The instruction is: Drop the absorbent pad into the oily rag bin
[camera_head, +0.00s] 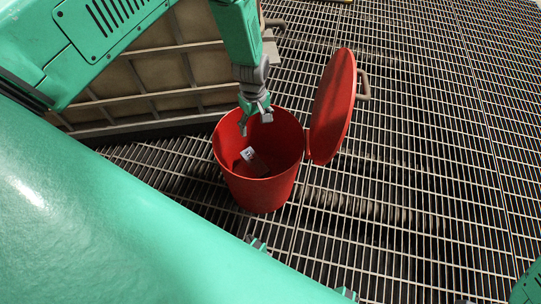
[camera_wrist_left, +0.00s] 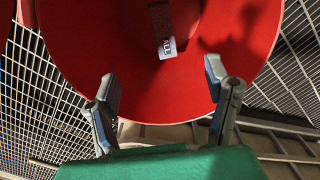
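The oily rag bin (camera_head: 231,182) is a round red bucket standing upright on the grating. Its red lid (camera_head: 331,108) stands open on the right side. A small pale block with dark marks, seemingly the absorbent pad (camera_head: 254,161), lies inside the bin, apart from my gripper. In the left wrist view the pad (camera_wrist_left: 167,47) shows a white labelled end and a darker body, cut off by the top edge. My left gripper (camera_head: 256,122) is over the bin's far rim, pointing down, its fingers spread and empty. The left wrist view also shows a clear gap between the fingers (camera_wrist_left: 162,82).
The floor is metal grating (camera_head: 430,150), clear to the right of the bin. A beige panelled structure with metal ribs (camera_head: 160,75) stands behind and left of the bin. The lid has a tan handle (camera_head: 363,86) on its outer side.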

